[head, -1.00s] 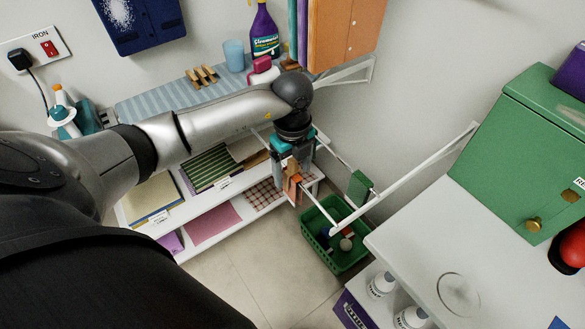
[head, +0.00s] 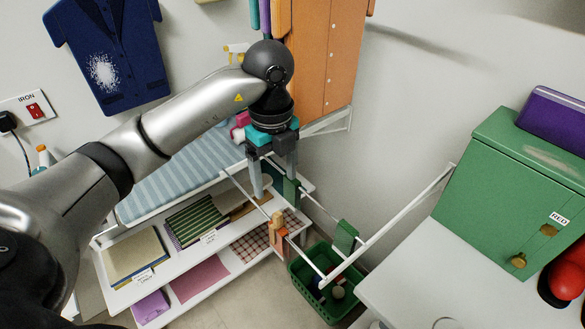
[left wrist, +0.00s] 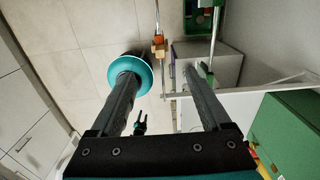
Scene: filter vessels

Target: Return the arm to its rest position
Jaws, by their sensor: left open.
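My left arm comes in from the left in the head view. Its gripper (head: 273,182) points down with two grey fingers apart and nothing seen between them. It is above and behind the wooden peg (head: 277,231), which sits on the near white rail and looks clear of the fingers. In the left wrist view the open fingers (left wrist: 160,78) show with floor and rails beyond, and the wooden peg (left wrist: 158,47) is past their tips.
A white rail frame (head: 400,215) juts from the wall, carrying a green block (head: 345,237). A green basket (head: 327,302) stands below. A striped board (head: 180,178) and shelves (head: 190,262) are at left. A green cabinet (head: 520,190) stands on the right counter.

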